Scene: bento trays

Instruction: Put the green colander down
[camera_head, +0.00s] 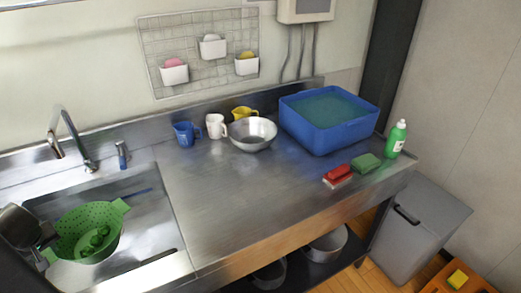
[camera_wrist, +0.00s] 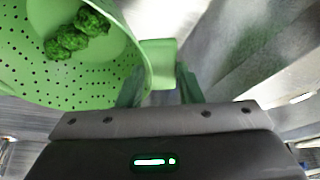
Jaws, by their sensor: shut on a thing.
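The green colander (camera_head: 73,224) is at the sink on the left of the head view, with green broccoli-like pieces (camera_head: 95,241) inside it. In the wrist view the colander (camera_wrist: 118,72) fills the upper left, and the green pieces (camera_wrist: 78,36) lie in it. My gripper (camera_wrist: 160,88) is shut on the colander's handle tab (camera_wrist: 158,55). In the head view my gripper (camera_head: 42,248) is at the colander's left side, partly cut off by the frame edge. I cannot tell whether the colander touches the sink bottom.
The sink (camera_head: 150,222) has a tap (camera_head: 75,140) behind it. The steel counter (camera_head: 225,200) is clear in its middle and front. A blue jug (camera_head: 186,134), white jug (camera_head: 215,126), yellow jug (camera_head: 243,113), steel bowl (camera_head: 252,134) and blue water tub (camera_head: 325,137) stand at the back.

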